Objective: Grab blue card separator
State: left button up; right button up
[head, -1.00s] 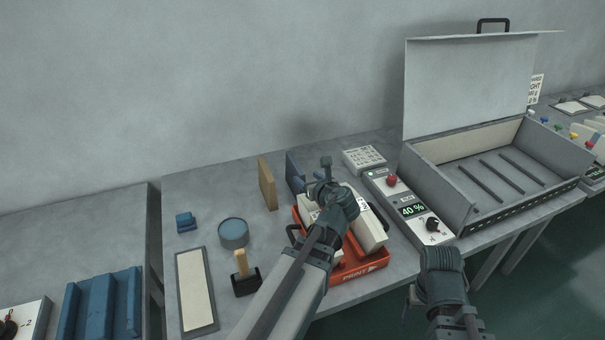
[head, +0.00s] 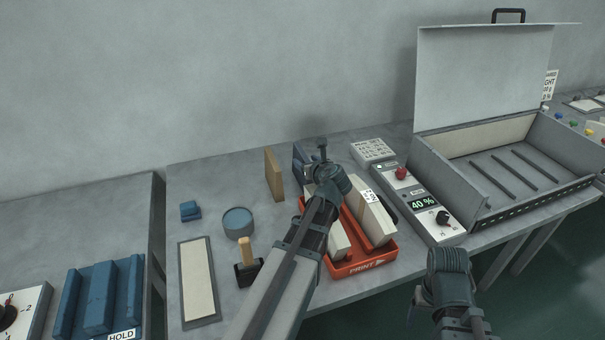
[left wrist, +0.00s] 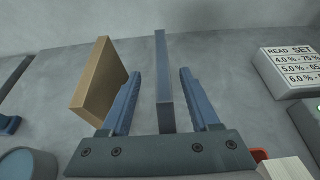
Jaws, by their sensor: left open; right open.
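The blue card separator (head: 299,158) stands upright on the table in the head view, partly hidden behind my left gripper. In the left wrist view the blue separator (left wrist: 163,82) stands edge-on between the two open fingers of my left gripper (left wrist: 160,100), with a gap on each side. In the head view my left gripper (head: 312,170) is over the table by the separator, with its fingers hard to make out. My right gripper (head: 446,262) is low at the right, in front of the table edge, away from the separator.
A tan board (head: 274,175) stands just left of the separator. An orange tray (head: 362,264) with pale blocks lies to the right and nearer. A sign block (head: 373,151), a control box (head: 425,205) and an open-lidded case (head: 440,172) are further right.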

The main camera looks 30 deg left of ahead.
aim_at(303, 156)
pick_arm(q)
jog(key=b+x, duration=0.1)
jog(key=x, duration=0.4)
jog(key=shift+w+b, duration=0.3)
jog(key=shift+b, duration=0.1)
jog(key=shift+s+r, duration=0.1)
grip_shut()
dwell(0.9)
